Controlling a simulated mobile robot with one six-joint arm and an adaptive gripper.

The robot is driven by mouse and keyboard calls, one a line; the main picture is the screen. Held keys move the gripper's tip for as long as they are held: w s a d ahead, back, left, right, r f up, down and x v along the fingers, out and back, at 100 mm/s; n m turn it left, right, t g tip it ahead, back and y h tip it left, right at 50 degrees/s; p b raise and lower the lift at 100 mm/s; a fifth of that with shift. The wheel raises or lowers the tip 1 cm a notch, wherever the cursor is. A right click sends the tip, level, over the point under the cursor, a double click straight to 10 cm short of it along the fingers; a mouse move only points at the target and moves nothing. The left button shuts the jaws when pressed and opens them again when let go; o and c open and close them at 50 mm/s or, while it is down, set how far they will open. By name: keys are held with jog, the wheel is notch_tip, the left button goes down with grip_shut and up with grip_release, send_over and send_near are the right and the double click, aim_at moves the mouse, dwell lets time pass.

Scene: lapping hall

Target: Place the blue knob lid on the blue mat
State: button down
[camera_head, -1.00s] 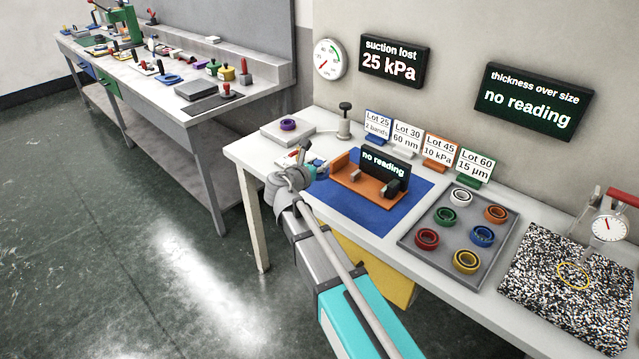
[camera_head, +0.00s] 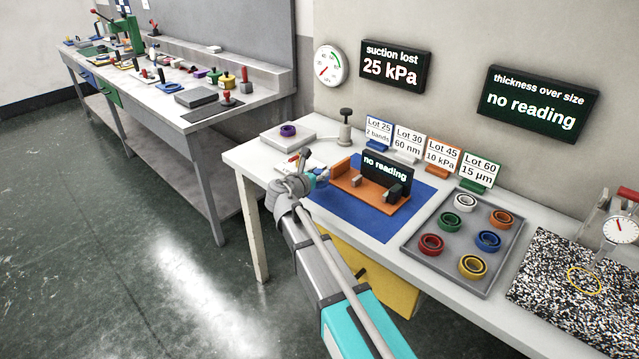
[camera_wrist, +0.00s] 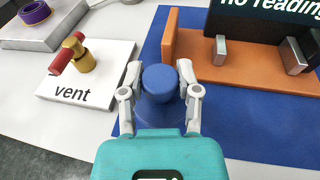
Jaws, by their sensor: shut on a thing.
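My gripper (camera_wrist: 160,92) is shut on the blue knob lid (camera_wrist: 159,80) in the wrist view, with one finger on each side of its round knob. The lid's wider lower part is mostly hidden by the fingers and gripper body. It is over the left edge of the blue mat (camera_wrist: 240,142); I cannot tell whether it touches the mat. In the head view my gripper (camera_head: 318,176) is at the left side of the blue mat (camera_head: 361,220), and the lid is mostly hidden there.
An orange fixture (camera_head: 370,195) with a "no reading" display stands on the mat. A white "vent" plate (camera_wrist: 83,92) with a red-handled brass valve lies left of my gripper. A grey tray (camera_head: 456,255) of several coloured rings is to the right.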

aim_at(318, 182)
jog(key=shift+w+f+b, duration=0.3)
jog(key=shift+w+f, duration=0.05)
jog(key=shift+f, duration=0.2)
jog(key=shift+s+f+b, duration=0.15)
jog(key=shift+f+b, duration=1.1)
jog(key=shift+b, duration=0.05)
jog(key=shift+f, duration=0.2)
jog(key=shift+c, duration=1.6)
grip_release()
jog(key=shift+r, duration=0.1)
jog(key=shift+r, duration=0.2)
jog(key=p+v, duration=0.2)
jog(key=v, duration=1)
